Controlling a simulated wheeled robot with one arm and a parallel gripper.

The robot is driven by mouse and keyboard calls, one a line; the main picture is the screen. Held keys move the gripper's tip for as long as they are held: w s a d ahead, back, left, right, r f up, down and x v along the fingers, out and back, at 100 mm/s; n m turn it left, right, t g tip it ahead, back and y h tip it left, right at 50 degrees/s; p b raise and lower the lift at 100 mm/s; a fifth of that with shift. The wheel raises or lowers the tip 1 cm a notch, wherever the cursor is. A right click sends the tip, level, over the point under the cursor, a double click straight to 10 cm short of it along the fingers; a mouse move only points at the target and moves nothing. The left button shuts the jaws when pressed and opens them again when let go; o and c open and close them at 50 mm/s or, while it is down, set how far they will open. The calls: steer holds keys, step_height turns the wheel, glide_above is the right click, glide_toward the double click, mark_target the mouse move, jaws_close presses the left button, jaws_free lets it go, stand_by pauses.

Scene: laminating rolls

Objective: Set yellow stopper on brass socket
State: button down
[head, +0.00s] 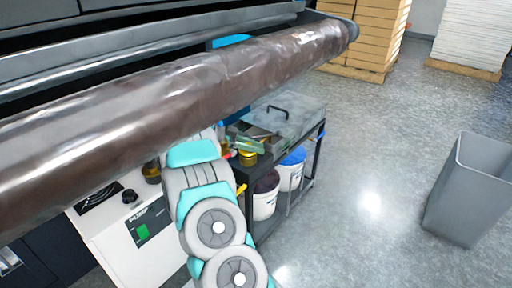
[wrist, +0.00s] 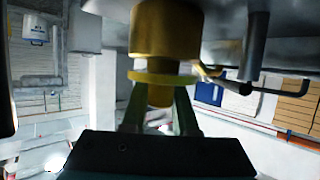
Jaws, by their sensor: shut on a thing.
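The yellow stopper (wrist: 160,77) is in my gripper (wrist: 158,105) in the wrist view. The greenish fingers are shut on its narrow end, and its flat yellow rim lies just beyond the fingertips. A wide brass-coloured cylinder (wrist: 166,30) lines up beyond the rim; I cannot tell whether it is part of the stopper or a separate piece. In the head view my gripper is not clearly seen. A brass-coloured round fitting (head: 152,173) on the white pump unit may be the brass socket; the arm and roll partly hide it. Another yellow-gold round piece (head: 248,157) stands on the cart's near corner.
A large brown laminating roll (head: 190,95) crosses the head view above the arm. The dark cart (head: 262,164) carries a clear lidded case (head: 290,118), with white buckets (head: 290,172) below. A grey bin (head: 468,190) stands right. The middle floor is clear.

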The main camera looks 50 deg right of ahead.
steer(key=shift+f, duration=0.5)
steer(key=c, duration=1)
jaws_free()
steer(key=shift+o, duration=0.2)
steer(key=shift+p+v, duration=0.65)
steer(key=shift+v, duration=0.4)
steer(key=shift+p+v, duration=0.95)
steer(key=shift+v, duration=3.5)
steer(key=shift+s, duration=0.1)
